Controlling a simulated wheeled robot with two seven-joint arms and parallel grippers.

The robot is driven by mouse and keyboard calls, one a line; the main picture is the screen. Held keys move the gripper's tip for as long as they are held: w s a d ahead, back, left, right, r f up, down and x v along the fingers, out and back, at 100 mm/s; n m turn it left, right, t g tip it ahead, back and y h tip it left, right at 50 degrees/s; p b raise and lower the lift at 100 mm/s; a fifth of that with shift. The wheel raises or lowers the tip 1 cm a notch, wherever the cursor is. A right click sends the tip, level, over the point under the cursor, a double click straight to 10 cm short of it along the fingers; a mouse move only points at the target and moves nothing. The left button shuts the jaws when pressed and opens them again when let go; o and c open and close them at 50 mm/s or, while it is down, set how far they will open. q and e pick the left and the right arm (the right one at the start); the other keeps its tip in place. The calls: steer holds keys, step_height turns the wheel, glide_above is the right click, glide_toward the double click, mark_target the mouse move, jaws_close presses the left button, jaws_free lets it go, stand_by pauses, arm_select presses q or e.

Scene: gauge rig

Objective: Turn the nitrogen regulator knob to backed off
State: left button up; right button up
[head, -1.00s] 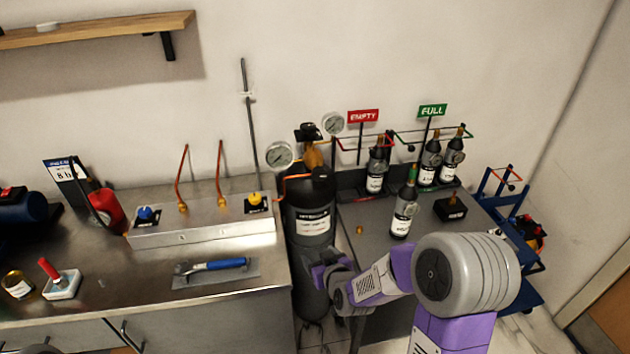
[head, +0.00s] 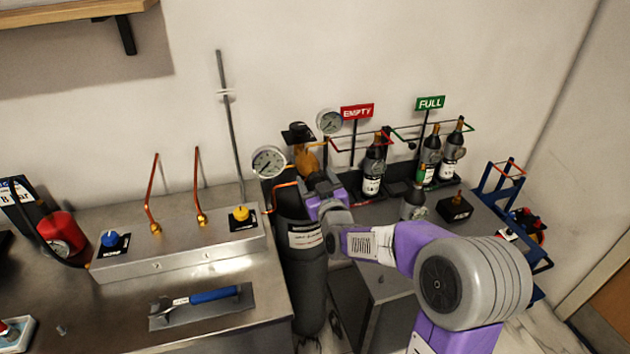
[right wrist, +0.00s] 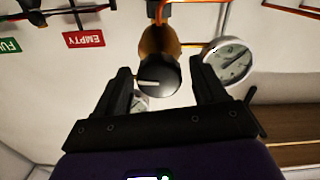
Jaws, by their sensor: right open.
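The nitrogen regulator has a brass body (head: 306,162) on top of the tall black cylinder (head: 300,265), with two round gauges beside it. In the right wrist view, its black round knob (right wrist: 153,77) with a white pointer line faces the camera, in front of the brass body (right wrist: 160,41). My right gripper (head: 316,188) is at the regulator in the head view, where it hides the knob. In the right wrist view my right gripper (right wrist: 160,68) is open, its fingers on either side of the knob; contact cannot be told. My left gripper is out of view.
A gauge (right wrist: 229,62) sits close to one finger in the right wrist view. The left bench carries a steel manifold box (head: 180,250) and a trowel (head: 203,302). Small bottles (head: 372,170) and a bottle rack stand right of the cylinder.

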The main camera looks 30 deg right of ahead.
steer(key=shift+w+d, duration=0.1)
steer(key=shift+w, duration=0.35)
steer(key=shift+c, duration=0.3)
steer(key=c, duration=0.9)
